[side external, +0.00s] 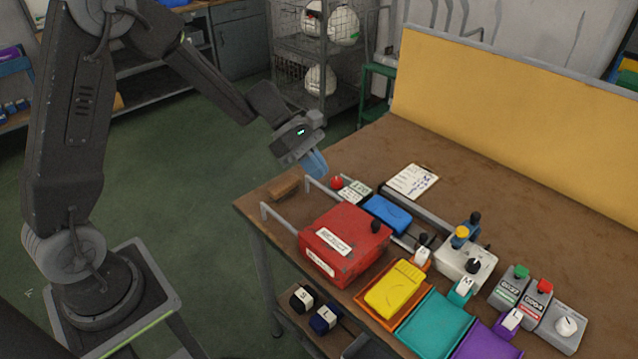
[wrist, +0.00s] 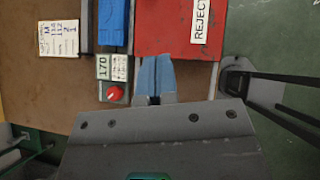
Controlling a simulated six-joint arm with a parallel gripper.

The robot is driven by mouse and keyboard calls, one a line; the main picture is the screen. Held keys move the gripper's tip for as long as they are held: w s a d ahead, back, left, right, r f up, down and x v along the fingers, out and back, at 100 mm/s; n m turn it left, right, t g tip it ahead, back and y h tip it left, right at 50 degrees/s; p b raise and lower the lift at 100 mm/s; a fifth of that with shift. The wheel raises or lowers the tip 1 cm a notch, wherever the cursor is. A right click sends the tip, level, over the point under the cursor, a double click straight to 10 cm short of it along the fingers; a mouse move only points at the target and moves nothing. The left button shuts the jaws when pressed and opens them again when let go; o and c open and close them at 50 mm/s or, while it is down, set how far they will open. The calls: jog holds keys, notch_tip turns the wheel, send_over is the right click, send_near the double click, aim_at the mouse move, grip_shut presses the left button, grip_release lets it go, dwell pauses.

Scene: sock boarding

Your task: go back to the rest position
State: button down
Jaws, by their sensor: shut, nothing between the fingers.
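My gripper (side external: 315,164) is above the near left corner of the workbench, with its blue fingertips pointing down. In the wrist view the two blue fingers (wrist: 155,75) are together with nothing between them. The gripper is shut and empty. It is apart from the red reject box (side external: 345,240), which lies in front of it and to the right in the side view. The red box also shows at the top of the wrist view (wrist: 165,25).
A box with a red knob (side external: 337,182) and 170 display (wrist: 103,67) is close to the fingers.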

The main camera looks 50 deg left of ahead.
jog(key=s+r+m+t+y, duration=0.1)
jog(key=s+r+m+y, duration=0.3)
jog(key=s+r+m, duration=0.3)
jog(key=s+a+r+m+t+y, duration=0.1)
jog(key=s+r+m+y, duration=0.3)
jog(key=s+m, duration=0.9)
notch_tip(320, 180, up, 3)
jog(key=s+t, duration=0.1)
jog(key=s, duration=0.2)
jog(key=shift+a+t+y, duration=0.2)
jog(key=shift+t+y, duration=0.1)
